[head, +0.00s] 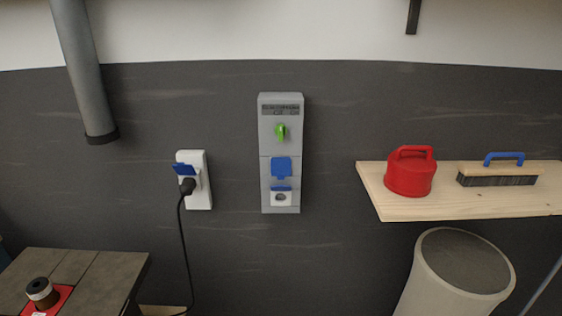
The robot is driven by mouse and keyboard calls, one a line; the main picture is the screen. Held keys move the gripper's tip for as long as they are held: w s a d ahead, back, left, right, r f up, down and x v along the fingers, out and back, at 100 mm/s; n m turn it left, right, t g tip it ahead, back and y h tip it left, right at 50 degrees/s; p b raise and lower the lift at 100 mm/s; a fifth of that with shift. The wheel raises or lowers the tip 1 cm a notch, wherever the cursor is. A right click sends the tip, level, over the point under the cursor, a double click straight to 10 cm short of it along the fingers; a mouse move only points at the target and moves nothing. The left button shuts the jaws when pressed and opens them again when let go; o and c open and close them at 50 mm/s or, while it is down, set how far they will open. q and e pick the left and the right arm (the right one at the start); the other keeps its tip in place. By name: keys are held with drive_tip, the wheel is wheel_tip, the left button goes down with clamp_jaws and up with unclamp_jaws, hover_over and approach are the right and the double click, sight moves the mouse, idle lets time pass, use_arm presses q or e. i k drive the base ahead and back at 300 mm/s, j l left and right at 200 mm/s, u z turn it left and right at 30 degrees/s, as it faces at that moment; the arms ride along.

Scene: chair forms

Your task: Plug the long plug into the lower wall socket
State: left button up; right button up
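A tall grey panel (267,145) is fixed to the dark wall in the middle of the head view. It has a green knob (281,132), a blue flap (281,167) and, below that, a lower socket (280,198) with a round dark face. To its left is a white wall socket (201,199) with a raised blue flap (184,169). A black plug (187,186) sits at this white socket, and its cable (187,250) hangs down. I cannot tell whether this is the long plug or how deep it sits. Neither of my grippers is in view.
A wooden shelf (440,208) at right holds a red can (410,174) and a blue-handled brush (497,175). A pale bin (420,285) stands below. A table (105,270) at lower left bears a dark cylindrical object (40,292) on red. Wall around the panel is clear.

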sight(189, 184)
drive_tip(key=i, duration=1.3)
drive_tip(key=j+u, duration=0.1)
drive_tip(key=u, duration=0.9)
drive_tip(key=z, duration=1.1)
drive_tip(key=k+l+u, duration=0.2)
drive_tip(key=l+u, duration=0.4)
drive_tip(key=l, duration=0.2)
